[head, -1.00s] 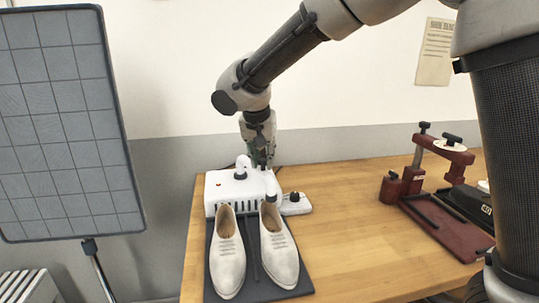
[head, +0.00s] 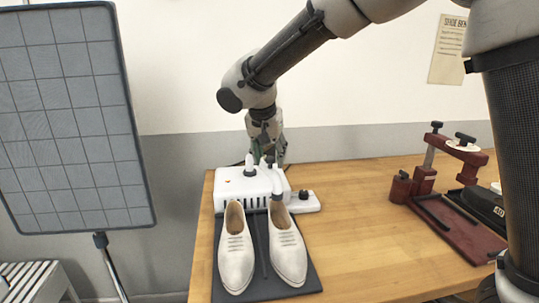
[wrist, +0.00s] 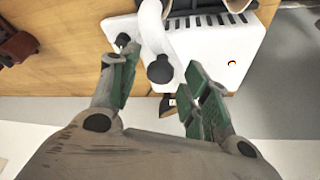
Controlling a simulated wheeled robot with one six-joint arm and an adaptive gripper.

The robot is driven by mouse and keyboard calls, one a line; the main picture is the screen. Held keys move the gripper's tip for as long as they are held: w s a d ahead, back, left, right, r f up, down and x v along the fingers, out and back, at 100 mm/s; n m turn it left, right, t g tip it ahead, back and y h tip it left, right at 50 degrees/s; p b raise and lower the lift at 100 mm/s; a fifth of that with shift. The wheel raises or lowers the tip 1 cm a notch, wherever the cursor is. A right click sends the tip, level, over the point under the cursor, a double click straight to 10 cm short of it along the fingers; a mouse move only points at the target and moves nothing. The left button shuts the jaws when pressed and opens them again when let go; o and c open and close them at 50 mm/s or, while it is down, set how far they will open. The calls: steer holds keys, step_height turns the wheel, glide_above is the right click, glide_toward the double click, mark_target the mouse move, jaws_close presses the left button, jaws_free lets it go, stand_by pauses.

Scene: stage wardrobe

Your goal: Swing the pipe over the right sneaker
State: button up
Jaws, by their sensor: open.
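The right sneaker (head: 288,255), white, lies toe-forward beside the left sneaker (head: 236,258) on a dark mat. Behind them is a white box (head: 232,188) with two white pipes. The right pipe (head: 279,183) slopes toward the heel of the right sneaker; I cannot tell whether its end is over the opening. The left pipe (head: 249,158) stands upright from a black collar. My gripper (head: 270,160) is at the right pipe, above the box's back. In the wrist view, the open green-padded fingers (wrist: 163,92) lie either side of the pipe's black end (wrist: 160,70), with no clear contact.
A dark red clamp stand (head: 440,210) sits on the right of the wooden table (head: 350,235). A black knob (head: 303,195) is at the box's right side. A grid panel (head: 70,120) stands at left. The table between box and clamp is clear.

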steer(key=v, duration=1.2)
steer(key=s+d+f+n+g, duration=0.1)
steer(key=s+d+f+n, duration=0.3)
steer(key=n, duration=0.3)
steer(key=s+d+f+m, duration=0.1)
steer(key=s+d, duration=0.5)
steer(key=d, duration=0.6)
steer(key=s+d+f+m, duration=0.1)
steer(key=s+d, duration=0.4)
steer(key=d, duration=0.7)
steer(key=s+d+f+m+t+y, duration=0.1)
steer(key=s+d, duration=0.5)
steer(key=d, duration=0.6)
steer(key=shift+s+d+m, duration=0.35)
steer(key=shift+d+m, duration=0.05)
steer(key=shift+m, duration=0.2)
